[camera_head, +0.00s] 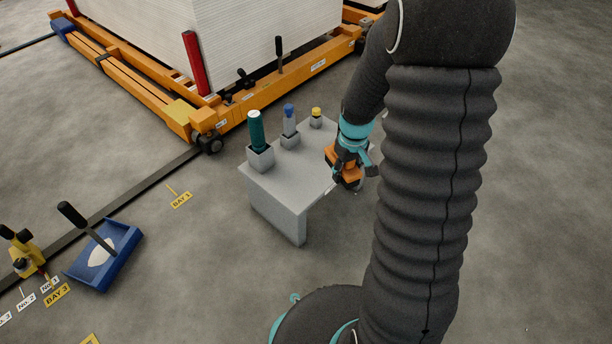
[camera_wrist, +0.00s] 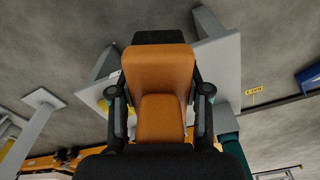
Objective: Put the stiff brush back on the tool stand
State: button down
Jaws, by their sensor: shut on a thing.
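My gripper (camera_head: 346,162) is shut on an orange block with dark ends, which I take to be the stiff brush (camera_head: 349,180). In the wrist view the brush (camera_wrist: 160,80) sits between the two dark fingers (camera_wrist: 160,105); its bristles cannot be made out. The gripper is at the right side of the grey tool stand (camera_head: 270,185); whether the brush is over its top or just beside it, I cannot tell. The stand bears a green cylinder (camera_head: 256,131), a blue-topped tool (camera_head: 289,118) and a yellow-topped piece (camera_head: 316,113) in grey holders. My arm hides ground to the right.
An orange gantry frame (camera_head: 160,105) with a stack of white boards (camera_head: 255,35) stands behind the tool stand. A blue tray (camera_head: 118,262) with a dark-handled tool lies at the lower left, near a yellow item (camera_head: 24,256).

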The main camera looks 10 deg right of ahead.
jog(key=b, duration=0.1)
send_over(309, 185)
notch_tip(309, 185, down, 7)
jog(key=shift+s, duration=0.15)
jog(key=shift+f+b, duration=0.55)
jog(key=shift+f, duration=1.4)
